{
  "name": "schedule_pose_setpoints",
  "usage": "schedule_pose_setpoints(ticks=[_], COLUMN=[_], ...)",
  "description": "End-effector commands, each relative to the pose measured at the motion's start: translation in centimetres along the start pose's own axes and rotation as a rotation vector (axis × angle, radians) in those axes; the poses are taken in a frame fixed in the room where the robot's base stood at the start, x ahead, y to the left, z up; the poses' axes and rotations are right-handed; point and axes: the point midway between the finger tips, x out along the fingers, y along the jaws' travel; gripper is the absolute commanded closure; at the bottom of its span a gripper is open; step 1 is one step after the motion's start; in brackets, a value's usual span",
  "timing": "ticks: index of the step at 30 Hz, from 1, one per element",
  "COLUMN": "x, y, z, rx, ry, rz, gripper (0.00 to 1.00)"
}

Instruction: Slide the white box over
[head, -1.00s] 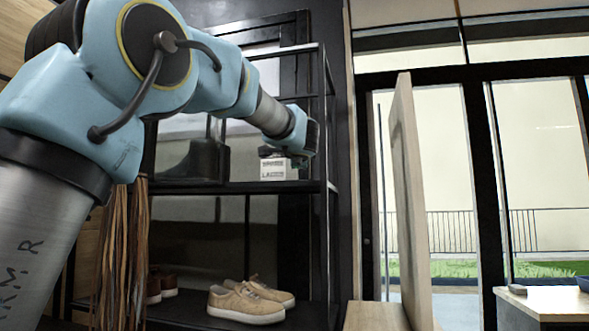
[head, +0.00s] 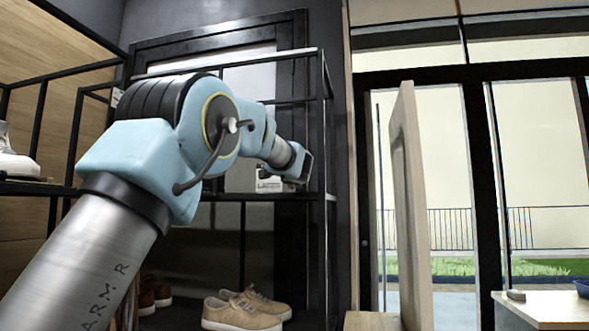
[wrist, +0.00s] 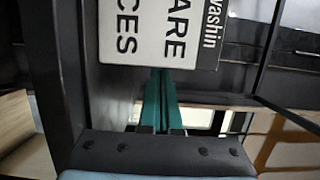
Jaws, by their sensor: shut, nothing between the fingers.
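The white box (head: 267,186) with dark lettering stands on the upper level of the black shelf rack, close to its right end post. It also fills the top of the wrist view (wrist: 150,35), its printed face sideways in the picture. My gripper (head: 300,182) is at the right side of the box in the head view, partly overlapping it. In the wrist view its teal fingers (wrist: 160,78) are together, empty, and their tips reach the edge of the box. I cannot tell whether they touch it.
The rack's right post (head: 325,190) stands close to my gripper. Tan sneakers (head: 245,309) and brown shoes (head: 155,292) are on the lower level. A white shoe (head: 15,162) is on the left shelf. A wooden panel (head: 411,210) stands to the right.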

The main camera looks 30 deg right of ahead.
Motion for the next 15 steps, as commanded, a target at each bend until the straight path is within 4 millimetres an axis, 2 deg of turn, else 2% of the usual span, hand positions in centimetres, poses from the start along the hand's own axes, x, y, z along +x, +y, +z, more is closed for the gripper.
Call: schedule_pose_setpoints(ticks=[4,15], x=[0.83,0.93], y=[-0.07,0.12], z=[0.04,0.17], rx=[0.000,0.000], ry=[0.000,-0.001], rz=[0.000,0.000], gripper=[1.00,1.00])
